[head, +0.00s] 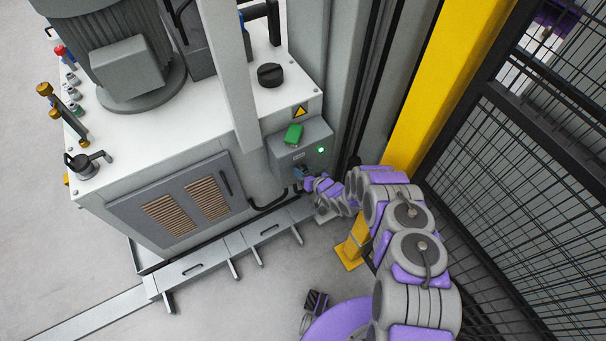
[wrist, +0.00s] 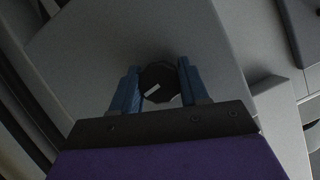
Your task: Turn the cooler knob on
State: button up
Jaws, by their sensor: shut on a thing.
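The cooler knob (wrist: 157,77) is a round black knob with a white line mark, on a grey panel in the wrist view. The mark is slanted, its right end higher. My gripper (wrist: 158,70) has its two blue fingers shut on the sides of the knob. In the head view my gripper (head: 302,173) is at the lower part of the grey control box (head: 287,149), which is on the side of the white-topped machine. There the fingers and wrist hide the knob. A lit green lamp (head: 321,149) is on the box.
Open floor (head: 215,310) lies at the front.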

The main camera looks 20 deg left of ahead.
jog(key=shift+s+d+f+m+b, duration=0.15)
jog(key=shift+f+m+b, duration=0.25)
jog(key=shift+b, duration=0.1)
jog(key=shift+g, duration=0.3)
jog(key=o, duration=0.9)
jog(key=shift+o, duration=0.6)
jog(key=shift+r, duration=0.25)
